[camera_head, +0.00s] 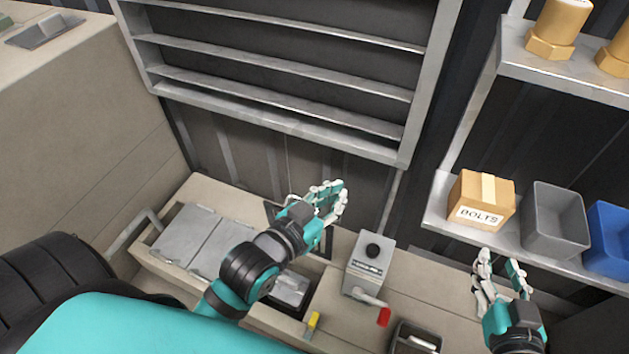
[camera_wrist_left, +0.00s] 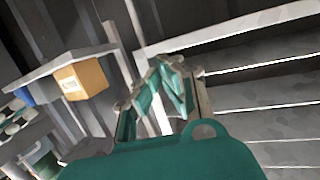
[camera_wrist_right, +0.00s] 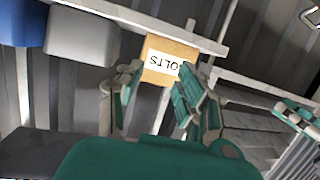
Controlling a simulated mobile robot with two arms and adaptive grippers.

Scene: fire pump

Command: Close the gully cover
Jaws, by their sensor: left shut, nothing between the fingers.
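A dark recess (camera_head: 298,294) in the beige bench is partly hidden under my left arm. A dark-edged frame (camera_head: 328,246) shows behind that arm; I cannot tell for certain if it is the gully cover. My left gripper (camera_head: 330,198) is shut and empty above the back of the bench, in front of the wall; its fingers also show in the left wrist view (camera_wrist_left: 165,90). My right gripper (camera_head: 500,268) is open and empty below the shelf with the bolts box; its spread fingers show in the right wrist view (camera_wrist_right: 152,95).
Two grey plates (camera_head: 187,236) lie on the bench at left beside a bar handle. A grey box with a black knob (camera_head: 370,262) and a red-tipped lever (camera_head: 384,316) stand right of the recess. The shelf holds a bolts box (camera_head: 481,200) and bins (camera_head: 555,222). Metal slats (camera_head: 280,75) rise behind.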

